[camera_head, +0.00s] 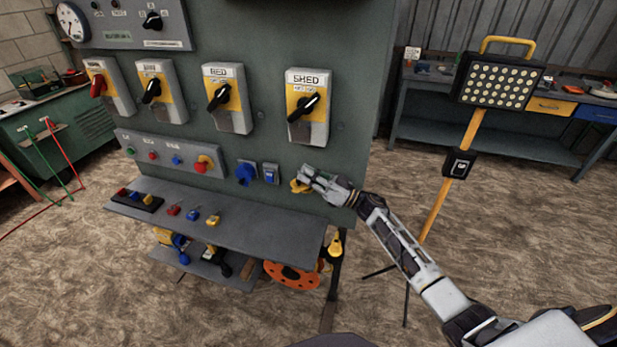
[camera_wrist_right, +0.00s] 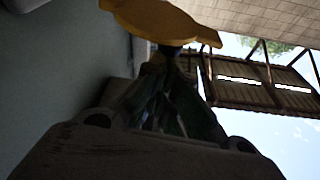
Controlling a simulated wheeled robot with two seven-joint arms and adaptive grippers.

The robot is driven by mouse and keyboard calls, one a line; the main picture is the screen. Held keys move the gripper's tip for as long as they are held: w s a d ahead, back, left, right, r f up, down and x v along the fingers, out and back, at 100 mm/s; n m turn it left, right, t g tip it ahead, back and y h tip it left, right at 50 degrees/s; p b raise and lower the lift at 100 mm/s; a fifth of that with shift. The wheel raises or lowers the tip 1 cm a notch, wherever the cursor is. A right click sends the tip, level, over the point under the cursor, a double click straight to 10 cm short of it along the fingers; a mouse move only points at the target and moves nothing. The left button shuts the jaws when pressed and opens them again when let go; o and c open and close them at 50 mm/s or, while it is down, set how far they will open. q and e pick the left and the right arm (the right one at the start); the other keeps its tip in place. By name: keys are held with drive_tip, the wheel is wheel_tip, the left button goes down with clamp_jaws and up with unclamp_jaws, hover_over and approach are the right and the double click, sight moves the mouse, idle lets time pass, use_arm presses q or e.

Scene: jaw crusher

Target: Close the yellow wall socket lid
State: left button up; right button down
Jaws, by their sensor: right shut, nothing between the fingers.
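The yellow wall socket lid (camera_head: 299,187) is on the panel's lower right, partly hidden behind my right gripper (camera_head: 308,176). In the right wrist view the yellow lid (camera_wrist_right: 160,20) stands out from the panel, just beyond the fingertips. The right gripper (camera_wrist_right: 170,75) is shut with nothing between its fingers, close to the lid; I cannot tell whether it touches it. How far open the lid is cannot be made out. My left gripper is not in view.
A blue socket (camera_head: 245,174) and a blue-grey switch (camera_head: 271,173) sit left of the lid. A shelf (camera_head: 230,225) with small padlocks juts out below. Rotary switches, including SHED (camera_head: 307,107), are above. A work lamp on a stand (camera_head: 497,82) is to the right.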

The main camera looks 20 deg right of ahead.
drive_tip(key=shift+s+a+f+n+g, duration=0.15)
drive_tip(key=shift+f+n+g, duration=0.15)
drive_tip(key=shift+n, duration=0.2)
drive_tip(key=shift+s+n+b, duration=0.15)
drive_tip(key=shift+n+b, duration=0.25)
drive_tip(key=shift+b, duration=0.1)
drive_tip(key=n+b, duration=0.1)
drive_tip(key=f+n+g+y, duration=0.1)
drive_tip(key=shift+s+a+f+n+b, duration=0.1)
drive_tip(key=shift+s+a+n+b, duration=0.2)
drive_tip(key=shift+b, duration=0.05)
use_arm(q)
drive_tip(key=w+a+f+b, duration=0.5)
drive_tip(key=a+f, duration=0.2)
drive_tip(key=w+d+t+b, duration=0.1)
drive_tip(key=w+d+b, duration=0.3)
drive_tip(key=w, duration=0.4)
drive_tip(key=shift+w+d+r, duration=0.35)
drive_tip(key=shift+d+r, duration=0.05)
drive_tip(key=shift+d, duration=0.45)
use_arm(e)
wheel_tip(320, 180, down, 10)
drive_tip(key=n+g+y, duration=0.1)
drive_tip(key=n+g, duration=0.3)
drive_tip(key=n, duration=0.4)
drive_tip(key=shift+w+d+r+n, duration=0.15)
drive_tip(key=shift+r+n, duration=0.05)
drive_tip(key=shift+n, duration=0.2)
